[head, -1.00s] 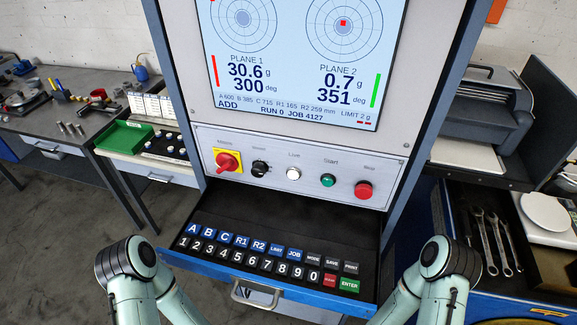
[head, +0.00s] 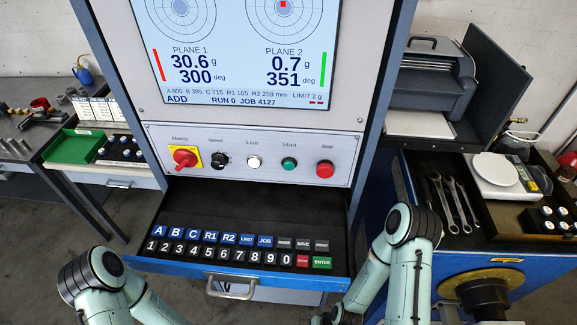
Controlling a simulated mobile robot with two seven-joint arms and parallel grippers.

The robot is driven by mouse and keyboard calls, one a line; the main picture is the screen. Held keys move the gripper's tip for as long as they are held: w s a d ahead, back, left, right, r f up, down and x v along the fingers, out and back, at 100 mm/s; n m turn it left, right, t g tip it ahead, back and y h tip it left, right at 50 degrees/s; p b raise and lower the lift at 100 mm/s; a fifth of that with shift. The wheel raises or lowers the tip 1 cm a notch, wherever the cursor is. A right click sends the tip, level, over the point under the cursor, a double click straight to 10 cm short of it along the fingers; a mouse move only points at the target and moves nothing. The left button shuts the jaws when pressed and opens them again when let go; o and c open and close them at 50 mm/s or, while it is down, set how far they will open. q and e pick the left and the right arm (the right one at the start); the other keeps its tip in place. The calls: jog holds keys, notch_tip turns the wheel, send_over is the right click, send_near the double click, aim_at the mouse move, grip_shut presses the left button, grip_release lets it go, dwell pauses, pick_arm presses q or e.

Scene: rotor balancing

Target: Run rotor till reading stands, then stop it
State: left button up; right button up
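The balancer's screen (head: 245,50) reads 30.6 g at 300 deg for plane 1 and 0.7 g at 351 deg for plane 2, with ADD, RUN 0 and JOB 4127 below. Under it are a red main switch (head: 185,156) on a yellow plate, a black knob (head: 219,160), a white Live lamp or button (head: 254,161), a green Start button (head: 289,163) and a red button (head: 325,169). The rotor is not recognisable in this view. Both my arms show at the bottom, but their grippers are out of the picture.
A keypad drawer (head: 240,268) stands open below the panel. At left, a bench holds a green tray (head: 88,147). At right, a blue cabinet carries spanners (head: 452,203), a white scale (head: 495,170) and small dark-and-white pieces (head: 550,220). A dark round part (head: 482,296) is at lower right.

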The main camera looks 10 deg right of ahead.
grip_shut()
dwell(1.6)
